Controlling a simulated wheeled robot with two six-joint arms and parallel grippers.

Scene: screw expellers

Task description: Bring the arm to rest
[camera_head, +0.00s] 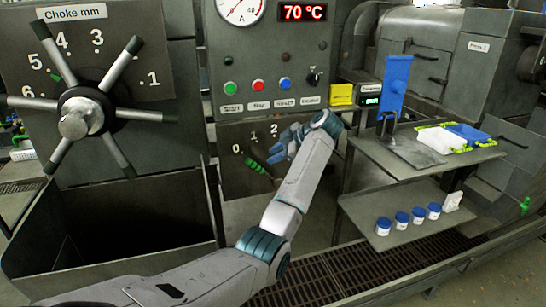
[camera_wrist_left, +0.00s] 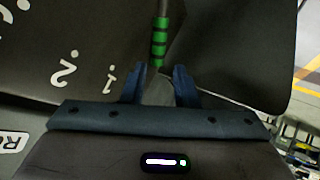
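My left arm reaches in from the bottom left of the head view and bends up toward the control panel. My left gripper (camera_head: 278,150) is in front of the panel's lower plate, beside the 0-1-2 scale. In the left wrist view its two dark blue fingers (camera_wrist_left: 161,85) are apart, with nothing seen held between them. A lever with a green-banded grip (camera_wrist_left: 160,40) is just beyond the fingertips there; its green bands (camera_head: 256,167) also show left of the gripper in the head view. I cannot tell whether the fingers touch it. My right gripper is not in view.
A large choke handwheel (camera_head: 80,118) stands at left above an open dark bin (camera_head: 110,235). Panel buttons (camera_head: 258,86) sit above the gripper. At right, a shelf holds a blue-topped stand (camera_head: 394,75) and trays; several blue-lidded jars (camera_head: 402,219) stand below.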

